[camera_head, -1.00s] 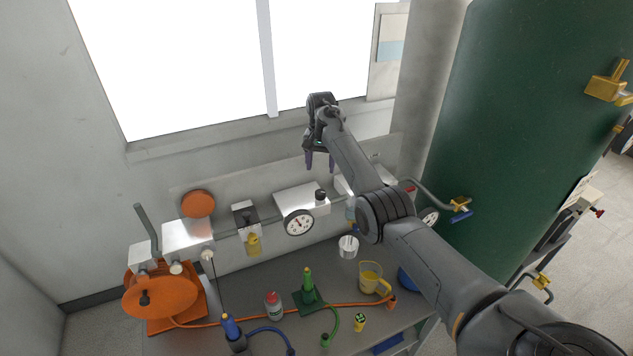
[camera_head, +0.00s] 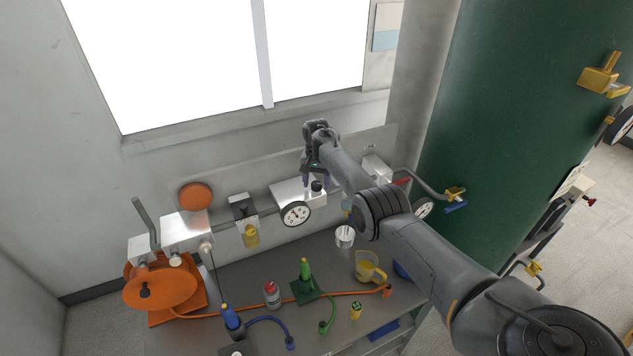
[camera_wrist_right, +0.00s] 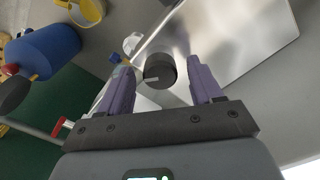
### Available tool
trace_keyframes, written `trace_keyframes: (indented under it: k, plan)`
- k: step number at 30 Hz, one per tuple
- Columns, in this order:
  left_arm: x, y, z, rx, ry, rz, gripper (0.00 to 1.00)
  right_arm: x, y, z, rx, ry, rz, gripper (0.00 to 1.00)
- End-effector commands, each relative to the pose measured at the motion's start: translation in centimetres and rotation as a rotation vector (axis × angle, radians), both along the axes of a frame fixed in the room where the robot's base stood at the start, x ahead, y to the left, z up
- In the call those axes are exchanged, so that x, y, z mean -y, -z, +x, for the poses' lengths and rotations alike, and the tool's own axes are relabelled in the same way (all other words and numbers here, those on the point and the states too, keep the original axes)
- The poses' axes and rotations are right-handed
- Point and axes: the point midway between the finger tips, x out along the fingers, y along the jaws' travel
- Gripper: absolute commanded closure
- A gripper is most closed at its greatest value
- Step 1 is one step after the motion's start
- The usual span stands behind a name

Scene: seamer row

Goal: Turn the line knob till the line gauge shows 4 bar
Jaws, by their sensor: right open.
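The line knob (camera_head: 317,186) is a short black cylinder on top of a silver regulator box (camera_head: 285,193). It also shows in the right wrist view as a dark round knob (camera_wrist_right: 160,69) with a pale pointer mark. The line gauge (camera_head: 296,214) is a white dial with a black rim on the front of the box; its reading is too small to tell. My right gripper (camera_head: 316,180) is open above the knob. In the right wrist view its purple fingers (camera_wrist_right: 163,85) stand either side of the knob, with gaps. My left gripper is not in view.
Along the wall pipe are a yellow-bowled filter (camera_head: 251,237) and a second gauge (camera_head: 423,208). A metal cup (camera_head: 345,236), a yellow jug (camera_head: 369,268), a green-handled tool (camera_head: 306,279) and hoses crowd the bench below. A green tank (camera_head: 510,110) stands at right.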

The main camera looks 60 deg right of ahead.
Motion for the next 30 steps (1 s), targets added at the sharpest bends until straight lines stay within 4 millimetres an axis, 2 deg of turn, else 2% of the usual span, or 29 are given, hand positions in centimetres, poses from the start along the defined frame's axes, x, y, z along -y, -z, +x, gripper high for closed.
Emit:
trace_keyframes:
  k: [5, 6, 15, 17, 25, 30]
  plan:
    - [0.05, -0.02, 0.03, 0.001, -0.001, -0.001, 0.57, 0.02, -0.02, 0.00, 0.000, 0.000, -0.001, 0.35]
    - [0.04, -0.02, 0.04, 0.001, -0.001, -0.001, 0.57, 0.02, -0.02, 0.00, 0.000, 0.000, -0.001, 0.38]
    - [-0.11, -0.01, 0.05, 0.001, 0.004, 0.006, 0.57, 0.02, -0.03, 0.00, 0.000, 0.000, -0.001, 0.84]
    - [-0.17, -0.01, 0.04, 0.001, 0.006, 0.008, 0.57, 0.02, -0.03, 0.00, 0.000, 0.000, -0.001, 0.91]
    - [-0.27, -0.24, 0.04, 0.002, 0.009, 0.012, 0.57, 0.02, -0.06, 0.01, 0.000, -0.129, 0.000, 0.91]
    - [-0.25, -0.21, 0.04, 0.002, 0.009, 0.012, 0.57, 0.02, -0.02, 0.02, 0.000, -0.133, -0.001, 0.91]
